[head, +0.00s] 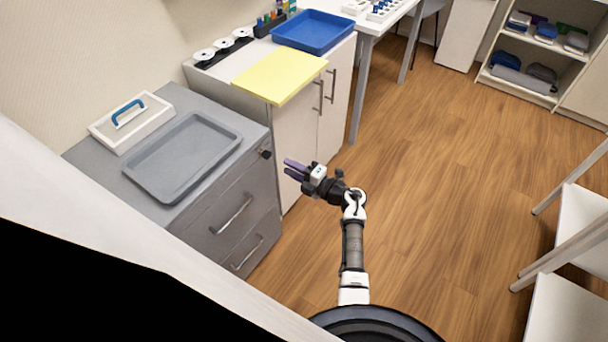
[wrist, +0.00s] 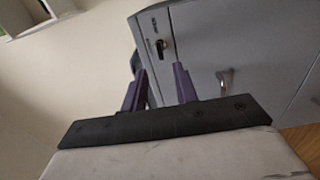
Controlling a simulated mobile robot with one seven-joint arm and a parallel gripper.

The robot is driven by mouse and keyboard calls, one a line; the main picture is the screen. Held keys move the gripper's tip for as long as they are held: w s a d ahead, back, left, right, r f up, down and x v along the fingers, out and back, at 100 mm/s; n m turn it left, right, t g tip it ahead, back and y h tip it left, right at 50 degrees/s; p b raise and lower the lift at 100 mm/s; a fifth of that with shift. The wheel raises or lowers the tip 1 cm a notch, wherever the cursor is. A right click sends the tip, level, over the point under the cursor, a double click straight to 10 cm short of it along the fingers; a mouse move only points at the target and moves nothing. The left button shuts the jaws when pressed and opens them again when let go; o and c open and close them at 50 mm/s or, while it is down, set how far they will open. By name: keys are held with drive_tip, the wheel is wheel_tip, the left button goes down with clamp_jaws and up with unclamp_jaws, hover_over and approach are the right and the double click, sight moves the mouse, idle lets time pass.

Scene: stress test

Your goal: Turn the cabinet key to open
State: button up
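The grey cabinet (head: 225,195) stands at the left with drawer fronts and bar handles. Its dark key (head: 265,154) sticks out of the front near the upper right corner. In the wrist view the key (wrist: 161,48) shows as a small dark piece in a lock on the grey cabinet front (wrist: 215,40), with small dark markings beside it. My gripper (head: 288,167) has purple fingers pointing toward the cabinet, a short way right of the key. In the wrist view the fingers of my gripper (wrist: 161,70) are apart and empty, with the key beyond the gap between their tips, not between them.
A grey tray (head: 150,183) and a white box with a blue handle (head: 130,121) sit on the cabinet top. A white cabinet (head: 296,130) adjoins it, with a yellow board (head: 280,76) overhanging its front. Wooden floor (head: 440,200) to the right is clear.

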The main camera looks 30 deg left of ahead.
drive_tip(key=shift+s+d, duration=0.2)
drive_tip(key=shift+d, duration=2.1)
